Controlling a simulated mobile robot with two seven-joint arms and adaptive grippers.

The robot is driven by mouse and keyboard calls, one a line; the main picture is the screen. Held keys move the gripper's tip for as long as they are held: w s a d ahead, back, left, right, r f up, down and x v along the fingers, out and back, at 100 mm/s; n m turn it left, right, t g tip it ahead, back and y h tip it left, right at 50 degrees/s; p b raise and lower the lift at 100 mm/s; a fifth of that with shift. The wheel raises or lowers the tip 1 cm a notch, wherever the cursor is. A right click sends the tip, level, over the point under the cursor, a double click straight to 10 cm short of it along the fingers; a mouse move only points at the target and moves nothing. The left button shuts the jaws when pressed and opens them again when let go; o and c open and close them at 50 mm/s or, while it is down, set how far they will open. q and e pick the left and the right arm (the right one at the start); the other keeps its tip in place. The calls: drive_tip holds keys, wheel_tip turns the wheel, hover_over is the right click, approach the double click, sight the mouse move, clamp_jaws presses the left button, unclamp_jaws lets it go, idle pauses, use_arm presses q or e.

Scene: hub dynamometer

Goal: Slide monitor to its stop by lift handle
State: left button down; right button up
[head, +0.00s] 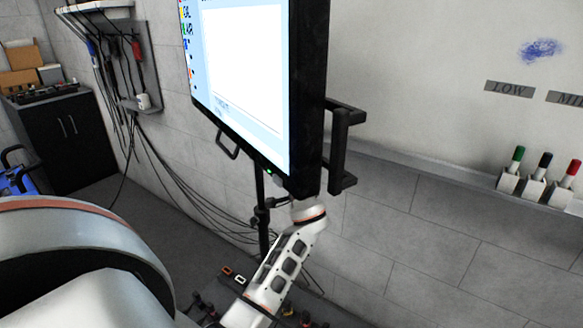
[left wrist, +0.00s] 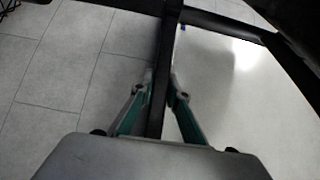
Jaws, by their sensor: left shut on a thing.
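The monitor (head: 245,85) is a large dark-framed screen, lit, with a white window on it, standing upright on a dark pole (head: 262,215). A black bracket-like handle (head: 339,145) sticks out at its right edge, and a smaller loop handle (head: 228,147) hangs under its lower left. My white arm rises to the monitor's lower right corner, where its gripper is hidden in the head view. In the left wrist view my left gripper (left wrist: 162,95) has its green-sided fingers shut on a dark bar (left wrist: 160,110). I cannot tell which handle that bar belongs to. My right gripper is not in view.
A wall ledge with marker pens (head: 538,175) is at the right, below LOW and other labels. Cables (head: 175,185) run along the wall from a tool panel (head: 130,65). A black cabinet (head: 65,140) stands at the far left. The space right of the monitor looks clear.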

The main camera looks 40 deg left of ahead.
use_arm(q)
drive_tip(key=shift+r, duration=0.5)
drive_tip(key=c, duration=2)
unclamp_jaws()
drive_tip(key=shift+o, duration=0.2)
drive_tip(key=shift+f, duration=0.2)
drive_tip(key=v, duration=1.2)
drive_tip(key=shift+r, duration=0.1)
